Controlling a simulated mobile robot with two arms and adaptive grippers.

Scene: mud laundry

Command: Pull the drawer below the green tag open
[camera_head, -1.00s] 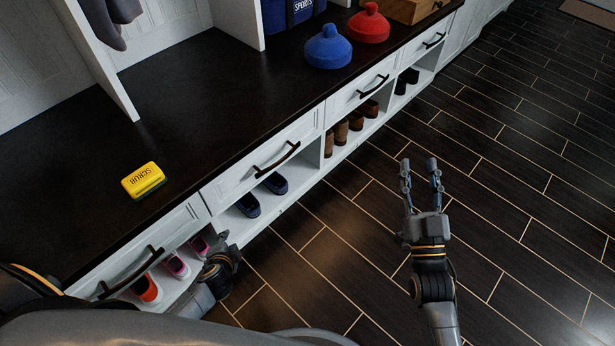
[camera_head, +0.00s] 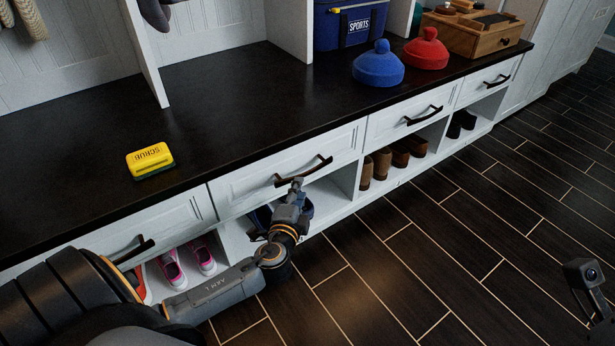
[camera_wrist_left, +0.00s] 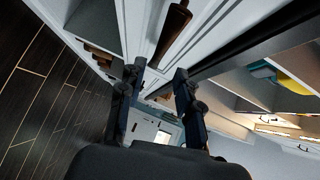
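No green tag is visible in either view. Several white drawers with dark bar handles sit in a row under the dark benchtop, and all look closed. My left gripper (camera_head: 295,187) is just below the handle (camera_head: 312,172) of the middle-left drawer (camera_head: 240,187). The wrist view shows the left gripper (camera_wrist_left: 157,75) open, its two fingers apart with nothing between the tips. A dark brown handle (camera_wrist_left: 173,28) lies just beyond the fingertips; I cannot tell whether they touch it. Part of my right gripper (camera_head: 585,280) shows at the right edge, mostly cut off.
A yellow scrub sponge (camera_head: 150,160), a blue domed object (camera_head: 378,68), a red one (camera_head: 426,52) and a wooden box (camera_head: 475,32) are on the benchtop (camera_head: 250,100). Shoes (camera_head: 190,262) stand in cubbies below the drawers. The tiled floor (camera_head: 430,260) is clear.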

